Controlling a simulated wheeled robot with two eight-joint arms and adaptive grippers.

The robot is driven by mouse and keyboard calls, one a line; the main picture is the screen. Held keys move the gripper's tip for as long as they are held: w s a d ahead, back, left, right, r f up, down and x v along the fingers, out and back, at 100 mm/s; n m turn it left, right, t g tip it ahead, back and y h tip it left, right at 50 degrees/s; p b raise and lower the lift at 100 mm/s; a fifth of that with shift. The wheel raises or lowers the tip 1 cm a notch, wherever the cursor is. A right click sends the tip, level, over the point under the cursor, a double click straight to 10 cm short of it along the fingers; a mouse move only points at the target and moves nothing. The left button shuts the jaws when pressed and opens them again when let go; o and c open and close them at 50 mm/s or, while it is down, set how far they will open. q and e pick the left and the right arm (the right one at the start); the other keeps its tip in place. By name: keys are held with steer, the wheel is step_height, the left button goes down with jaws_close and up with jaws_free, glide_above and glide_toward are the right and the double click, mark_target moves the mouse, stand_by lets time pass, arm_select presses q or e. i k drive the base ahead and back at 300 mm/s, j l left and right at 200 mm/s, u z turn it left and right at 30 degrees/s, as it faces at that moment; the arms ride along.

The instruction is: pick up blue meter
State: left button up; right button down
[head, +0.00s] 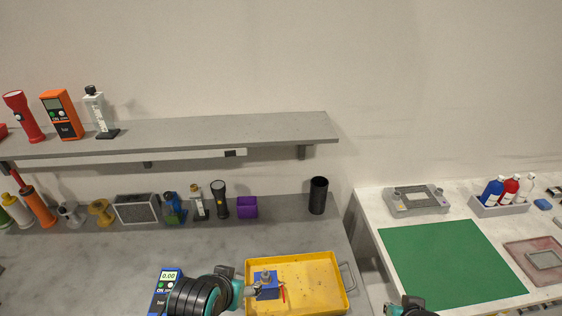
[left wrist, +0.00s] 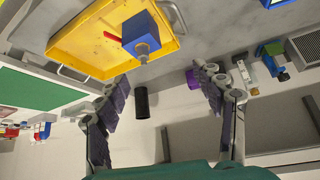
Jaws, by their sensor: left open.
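The blue meter (head: 168,277) stands on the grey bench at the bottom left of the head view, with a lit display reading 0.00. My left arm covers part of its right side, and its bottom is cut off by the frame edge. My left gripper (head: 254,288) is right of the meter, above the left part of the yellow tray. In the left wrist view its fingers (left wrist: 162,105) are spread wide with nothing between them. Only a piece of my right arm shows at the bottom edge; its fingers are not visible.
The yellow tray (head: 328,303) holds a blue block with a metal knob (head: 265,276) and a red item (head: 284,294). A black cup (head: 318,195), a purple box (head: 247,207) and several tools line the bench's back. A shelf (head: 220,131) overhangs it.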

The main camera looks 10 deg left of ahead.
mark_target(167, 276)
steer(key=u, duration=1.65)
steer(key=i+j+u, duration=0.1)
steer(key=u, duration=0.3)
steer(key=i+u, duration=0.25)
steer(key=u, duration=0.15)
steer(key=i+j+z, duration=0.1)
steer(key=z, duration=0.3)
steer(key=i+j+z, duration=0.15)
steer(key=z, duration=0.25)
steer(key=i, duration=0.1)
